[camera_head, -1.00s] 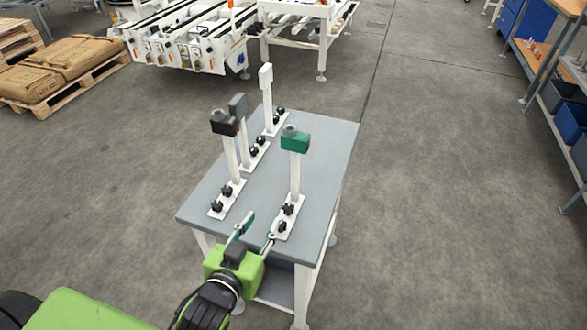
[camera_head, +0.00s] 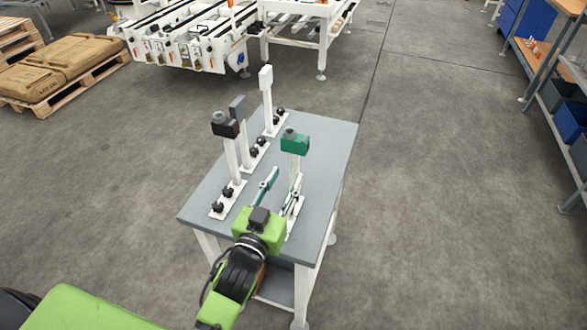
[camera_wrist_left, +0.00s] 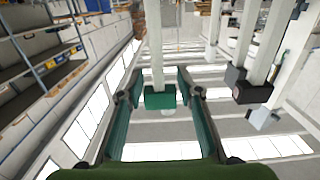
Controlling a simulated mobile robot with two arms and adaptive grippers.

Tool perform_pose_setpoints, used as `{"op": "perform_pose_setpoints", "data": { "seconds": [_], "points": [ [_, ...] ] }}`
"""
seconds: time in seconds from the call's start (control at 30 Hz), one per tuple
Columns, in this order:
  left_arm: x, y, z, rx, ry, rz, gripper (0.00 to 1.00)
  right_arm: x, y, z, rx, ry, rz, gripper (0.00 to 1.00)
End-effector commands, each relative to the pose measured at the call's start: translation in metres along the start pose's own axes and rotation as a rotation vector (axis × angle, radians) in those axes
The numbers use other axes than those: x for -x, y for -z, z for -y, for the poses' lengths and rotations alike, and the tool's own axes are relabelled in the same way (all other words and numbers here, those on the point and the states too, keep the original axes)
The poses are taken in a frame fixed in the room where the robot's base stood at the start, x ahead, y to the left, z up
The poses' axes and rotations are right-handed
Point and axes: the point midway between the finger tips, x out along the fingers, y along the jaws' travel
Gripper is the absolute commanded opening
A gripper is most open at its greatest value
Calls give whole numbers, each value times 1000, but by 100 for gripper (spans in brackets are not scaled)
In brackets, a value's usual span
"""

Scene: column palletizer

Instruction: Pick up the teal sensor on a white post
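The teal sensor (camera_head: 295,142) sits on top of a white post (camera_head: 296,168) that stands upright at the right of the grey table. My left gripper (camera_head: 284,177) is open and empty, its two fingers pointing toward the post from the near side, below the sensor head. Its right finger overlaps the post and base in the picture. In the left wrist view the picture is turned over: the teal sensor (camera_wrist_left: 160,97) appears between the open fingers (camera_wrist_left: 157,82), with a visible gap on each side. My right gripper is out of view.
The grey table (camera_head: 325,150) also bears a black sensor (camera_head: 225,125), a grey sensor (camera_head: 238,107) and a white sensor (camera_head: 266,77), each on a white post to the left. Black knobs sit at the bases. The table's right side is clear. A shelf (camera_head: 545,75) stands far right.

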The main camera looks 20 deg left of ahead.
Motion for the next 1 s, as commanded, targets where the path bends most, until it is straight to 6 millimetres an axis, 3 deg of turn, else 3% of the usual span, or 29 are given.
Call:
{"op": "perform_pose_setpoints", "data": {
  "seconds": [0.17,0.43,0.73,0.77,0.9,1.0],
  "points": [
    [-12,3,-1,-2,0,-1,33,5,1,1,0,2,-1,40],
    [-48,4,-4,-2,0,0,33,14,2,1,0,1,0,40],
    [-54,2,-4,-1,0,0,33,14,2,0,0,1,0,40],
    [-54,2,-4,-1,0,0,31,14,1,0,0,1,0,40],
    [-54,2,-4,-1,0,0,0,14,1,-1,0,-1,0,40],
    [-54,2,-4,-1,0,0,0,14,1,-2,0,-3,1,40]
  ]
}}
